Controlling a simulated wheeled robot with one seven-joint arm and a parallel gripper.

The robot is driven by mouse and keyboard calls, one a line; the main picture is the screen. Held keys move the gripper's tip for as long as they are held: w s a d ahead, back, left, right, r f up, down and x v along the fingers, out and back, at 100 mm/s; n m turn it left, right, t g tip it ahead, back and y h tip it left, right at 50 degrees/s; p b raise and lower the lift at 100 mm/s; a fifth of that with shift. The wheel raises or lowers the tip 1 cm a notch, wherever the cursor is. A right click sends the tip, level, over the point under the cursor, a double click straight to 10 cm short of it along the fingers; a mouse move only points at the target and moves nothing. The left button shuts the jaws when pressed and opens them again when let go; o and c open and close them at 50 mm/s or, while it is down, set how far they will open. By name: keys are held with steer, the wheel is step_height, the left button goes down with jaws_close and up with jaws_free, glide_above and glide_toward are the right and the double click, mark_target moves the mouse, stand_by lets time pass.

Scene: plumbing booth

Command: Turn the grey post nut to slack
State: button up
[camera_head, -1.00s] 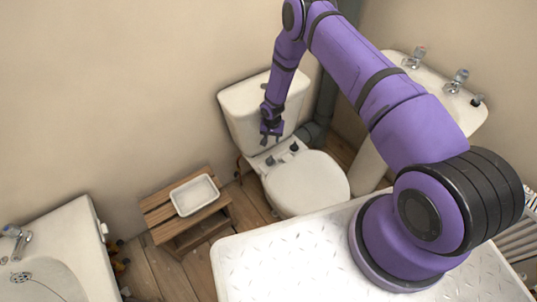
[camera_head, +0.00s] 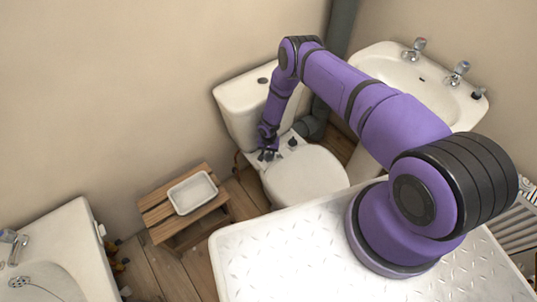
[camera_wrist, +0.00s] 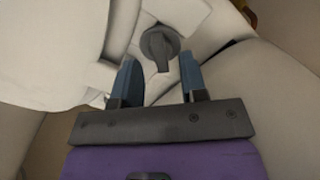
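The grey post nut (camera_wrist: 160,43) shows in the wrist view as a dark round knob with a wing pointing toward my gripper. It stands on the white ledge behind the toilet seat. My gripper (camera_wrist: 159,76) is open, its two blue-grey fingers apart. The nut is just ahead of the fingertips, with its wing reaching toward the gap; I cannot tell whether anything touches. In the head view my gripper (camera_head: 268,154) is low at the left rear of the seat and hides this nut. A second dark post nut (camera_head: 292,142) shows to its right.
The toilet cistern (camera_head: 240,105) rises close behind my gripper, and the white seat lid (camera_head: 308,180) lies in front. A wooden stool (camera_head: 158,214) with a white tray (camera_head: 206,184) stands left. A basin (camera_head: 395,72) is at right. Bare floor shows between stool and toilet.

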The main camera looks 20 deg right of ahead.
steer(key=shift+f, duration=1.15)
jaws_close()
steer(key=n, duration=0.8)
steer(key=shift+d+n, duration=0.15)
steer(key=shift+n, duration=0.15)
steer(key=n, duration=0.4)
steer(key=shift+d, duration=0.1)
steer(key=n, duration=0.5)
